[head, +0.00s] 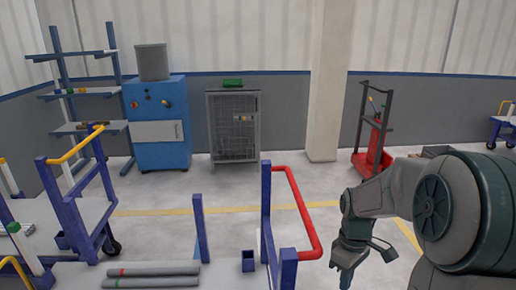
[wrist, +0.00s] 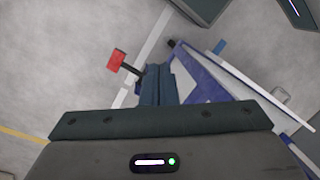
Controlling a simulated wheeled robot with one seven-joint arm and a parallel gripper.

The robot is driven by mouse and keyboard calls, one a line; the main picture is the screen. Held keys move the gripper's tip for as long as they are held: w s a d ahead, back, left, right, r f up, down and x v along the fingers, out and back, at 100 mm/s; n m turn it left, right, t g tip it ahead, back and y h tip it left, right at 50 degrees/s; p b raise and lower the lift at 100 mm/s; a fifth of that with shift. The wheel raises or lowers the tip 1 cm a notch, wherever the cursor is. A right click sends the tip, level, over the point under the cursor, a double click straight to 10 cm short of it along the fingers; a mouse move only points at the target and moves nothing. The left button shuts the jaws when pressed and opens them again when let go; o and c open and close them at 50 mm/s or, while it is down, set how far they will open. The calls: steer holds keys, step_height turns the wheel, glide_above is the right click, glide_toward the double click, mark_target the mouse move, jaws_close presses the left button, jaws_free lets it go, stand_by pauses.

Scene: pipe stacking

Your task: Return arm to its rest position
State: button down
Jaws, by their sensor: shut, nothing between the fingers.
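My gripper (head: 346,262) hangs at the end of my arm at the lower right of the head view, pointing down. It is to the right of the cart with the red handle and apart from it. In the wrist view my gripper's fingers (wrist: 158,86) are together with nothing between them. My arm is bent, with its large grey-green joint filling the right side of the head view.
Grey pipes (head: 152,275) lie on the cart at the front. A red handle (head: 310,210) and blue posts (head: 266,225) stand left of my gripper. A blue-and-white cart (head: 85,205) is at left. A blue cabinet (head: 158,125), grey cage (head: 233,125) and red trolley (head: 375,140) stand behind open floor.

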steer(key=s+a+r+m+t+p, duration=0.2)
steer(key=s+a+r+m+p, duration=0.1)
steer(key=s+r, duration=0.3)
steer(key=s+a+r+m+t+p, duration=0.2)
steer(key=s+r+m, duration=0.3)
steer(key=r, duration=0.4)
steer(key=shift+s+a+r+m+t+p, duration=0.3)
steer(key=shift+s+a+r+t+p, duration=0.1)
steer(key=shift+s+a+p, duration=0.35)
